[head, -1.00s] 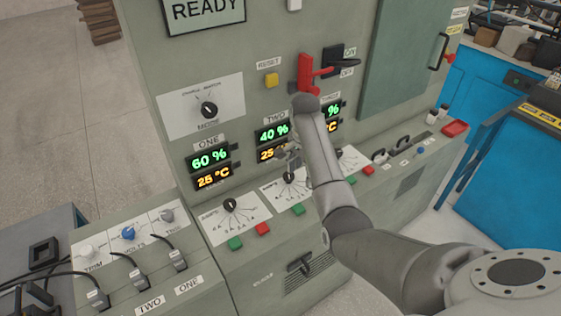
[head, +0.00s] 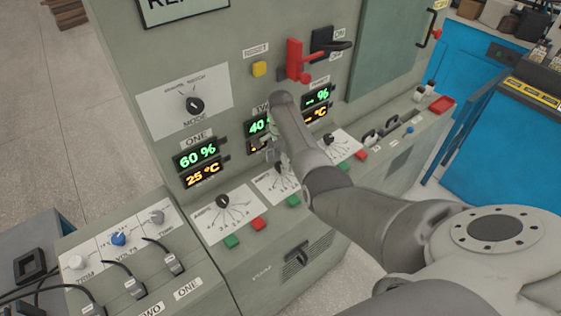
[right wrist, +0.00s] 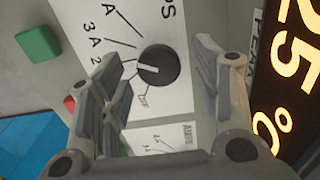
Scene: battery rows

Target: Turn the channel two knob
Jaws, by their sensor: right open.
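The channel two knob (head: 281,168) is a black knob on a white AMPS dial on the sloped panel, below the TWO display (head: 258,126). My right arm partly covers it in the head view. In the right wrist view a black knob (right wrist: 157,66) with a white pointer line shows between the fingers of my right gripper (right wrist: 165,85). The gripper is open, with one finger on either side of the knob. I cannot tell whether either touches it. In the head view my right gripper (head: 271,156) is small and partly hidden by my arm. My left gripper is not in view.
The channel one knob (head: 222,200) is to the left. Green (head: 293,201) and red (head: 258,224) buttons line the panel below the dials. A red lever (head: 296,62) and yellow reset button (head: 259,69) are above. Patch cables (head: 162,252) lie at lower left.

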